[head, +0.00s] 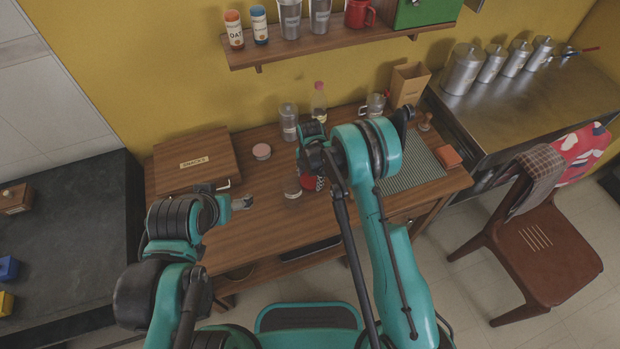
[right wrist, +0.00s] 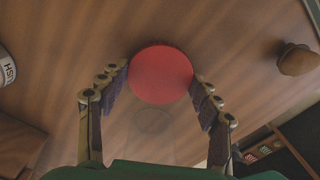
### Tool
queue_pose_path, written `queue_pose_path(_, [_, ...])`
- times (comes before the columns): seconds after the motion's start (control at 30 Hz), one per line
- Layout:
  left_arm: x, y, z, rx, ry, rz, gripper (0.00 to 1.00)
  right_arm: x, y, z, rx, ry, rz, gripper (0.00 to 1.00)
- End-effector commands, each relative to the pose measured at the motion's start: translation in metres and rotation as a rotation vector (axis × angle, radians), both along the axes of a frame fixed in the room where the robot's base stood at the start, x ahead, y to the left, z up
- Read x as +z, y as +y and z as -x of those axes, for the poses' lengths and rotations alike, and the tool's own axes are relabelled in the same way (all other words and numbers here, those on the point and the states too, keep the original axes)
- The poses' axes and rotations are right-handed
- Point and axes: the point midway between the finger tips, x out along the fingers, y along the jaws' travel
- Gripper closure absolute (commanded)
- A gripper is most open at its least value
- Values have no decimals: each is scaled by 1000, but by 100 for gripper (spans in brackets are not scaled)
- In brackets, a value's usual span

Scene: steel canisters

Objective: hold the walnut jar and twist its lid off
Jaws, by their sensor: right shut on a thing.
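A red round lid-like piece (right wrist: 160,74) sits between the two fingers of my right gripper (right wrist: 160,80), which is shut on it. In the head view the red piece (head: 311,183) shows just below my right gripper (head: 318,172), over the wooden table. A clear glass jar (head: 292,187) is just left of it. A faint clear round shape (right wrist: 153,121) shows near the lid in the right wrist view. I cannot tell whether lid and jar touch, and no walnut label is readable. My left gripper (head: 240,202) is over the table, left of the jar; its jaws are unclear.
A green-grey mat (head: 425,168) lies at the right. A shelf (head: 300,46) overhangs the back.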

Motion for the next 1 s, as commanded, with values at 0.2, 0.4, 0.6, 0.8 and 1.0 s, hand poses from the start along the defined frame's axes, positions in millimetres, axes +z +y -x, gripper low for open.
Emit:
queue_pose_path(0.2, [-4, 0, 0, 0, 0, 0, 22, -3, 0, 0, 0, 0, 0, 29])
queue_pose_path(0.4, [-3, 0, 0, 0, 0, 0, 22, -3, 0, 0, 0, 0, 0, 16])
queue_pose_path(0.6, [-1, 0, 0, 0, 0, 0, 22, -1, 0, 0, 0, 0, 0, 16])
queue_pose_path(0.8, [8, 0, 0, 0, 0, 0, 22, 26, 0, 0, 0, 0, 0, 16])
queue_pose_path(1.0, [20, 0, 0, 0, 0, 0, 22, 72, 0, 0, 0, 0, 0, 16])
